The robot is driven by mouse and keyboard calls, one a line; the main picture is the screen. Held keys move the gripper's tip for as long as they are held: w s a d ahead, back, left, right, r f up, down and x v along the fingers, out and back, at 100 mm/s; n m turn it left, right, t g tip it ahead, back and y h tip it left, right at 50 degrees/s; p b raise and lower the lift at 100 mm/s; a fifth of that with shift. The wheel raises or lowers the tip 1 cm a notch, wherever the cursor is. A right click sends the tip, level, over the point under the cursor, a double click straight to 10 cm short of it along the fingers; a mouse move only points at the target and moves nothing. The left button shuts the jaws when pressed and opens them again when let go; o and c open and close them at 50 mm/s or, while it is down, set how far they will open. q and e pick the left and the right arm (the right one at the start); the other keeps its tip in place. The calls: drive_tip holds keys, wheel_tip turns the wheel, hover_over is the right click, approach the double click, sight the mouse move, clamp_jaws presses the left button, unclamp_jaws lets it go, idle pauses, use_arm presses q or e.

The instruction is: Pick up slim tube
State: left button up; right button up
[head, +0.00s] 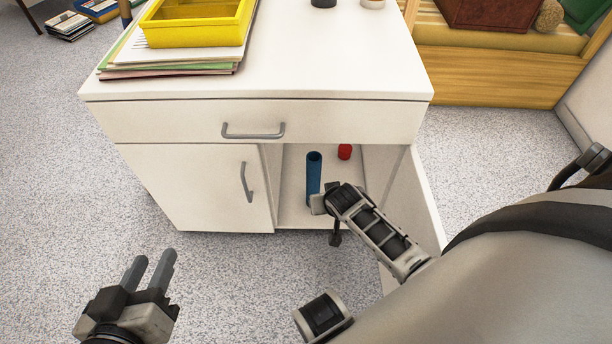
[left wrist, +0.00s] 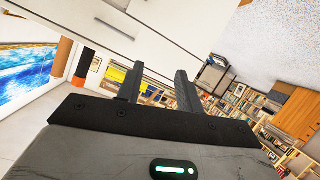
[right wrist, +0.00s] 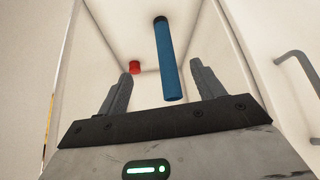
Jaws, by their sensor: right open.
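The slim tube is a blue upright cylinder (head: 314,176) inside the open right compartment of the white cabinet. It also shows in the right wrist view (right wrist: 168,62), lined up between the finger directions and beyond the fingertips. My right gripper (head: 325,218) is at the compartment's mouth, just in front of and right of the tube. In the right wrist view its fingers (right wrist: 160,70) are apart with nothing held. My left gripper (head: 153,258) is open and empty over the carpet at lower left, away from the cabinet.
A red cylinder (head: 345,152) stands behind the tube. The cabinet's left door (head: 205,185) is shut, and its right door (head: 415,200) stands open beside my right arm. A drawer (head: 310,123) is above. A yellow tray (head: 195,25) sits on papers on top.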

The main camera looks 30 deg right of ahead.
wheel_tip(320, 180, down, 3)
drive_tip(key=b, duration=0.7)
approach(316, 170)
drive_tip(key=x, duration=0.6)
drive_tip(key=shift+s+a+f, duration=0.25)
drive_tip(key=shift+s+f, duration=0.1)
drive_tip(key=shift+s, duration=0.05)
drive_tip(key=shift+w+d, duration=0.15)
drive_tip(key=shift+w, duration=0.3)
drive_tip(key=b+x, duration=0.2)
drive_tip(key=x, duration=0.1)
drive_tip(key=shift+w+d+r+b, duration=0.1)
drive_tip(key=shift+w+b, duration=0.05)
drive_tip(key=shift+b, duration=0.2)
drive_tip(key=shift+b+x, duration=0.85)
drive_tip(key=shift+x, duration=0.15)
drive_tip(key=shift+w, duration=0.15)
use_arm(q)
drive_tip(key=w+r+m+t+h, duration=0.3)
drive_tip(key=r+m+t+h, duration=0.2)
drive_tip(key=r, duration=0.6)
drive_tip(key=shift+d+t+h, duration=0.45)
drive_tip(key=shift+t+h, duration=0.45)
drive_tip(key=shift+t, duration=0.1)
use_arm(e)
clamp_jaws()
drive_tip(key=shift+r, duration=0.1)
